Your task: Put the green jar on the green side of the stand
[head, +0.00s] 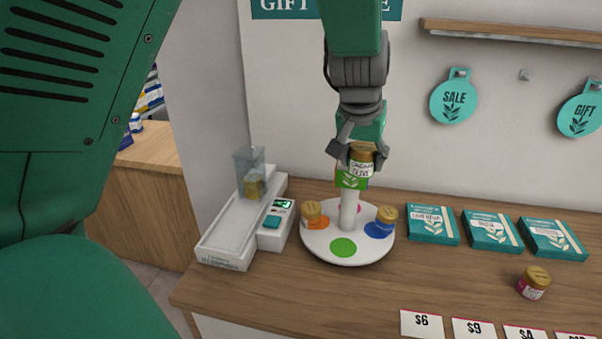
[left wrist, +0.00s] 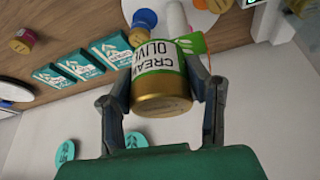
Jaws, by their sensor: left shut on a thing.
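The green jar (head: 361,161), with a gold lid and a green and white label, is held by my left gripper (head: 358,152) above the stand. In the left wrist view the same jar (left wrist: 162,82) sits between the two fingers. The stand (head: 315,245) is a round white plate with a central post. Its green spot (head: 343,247) is at the front and bare. A gold-lidded jar (head: 311,214) stands on the orange spot at left, and another (head: 385,220) on the blue spot at right. The pink spot is mostly hidden behind the post. My right gripper is not in view.
A white scale-like device (head: 231,228) with a clear container (head: 249,173) stands left of the stand. Several teal boxes (head: 432,224) lie at right. A pink-labelled jar (head: 534,283) stands at front right, near price cards (head: 421,324). A shelf (head: 510,31) is above.

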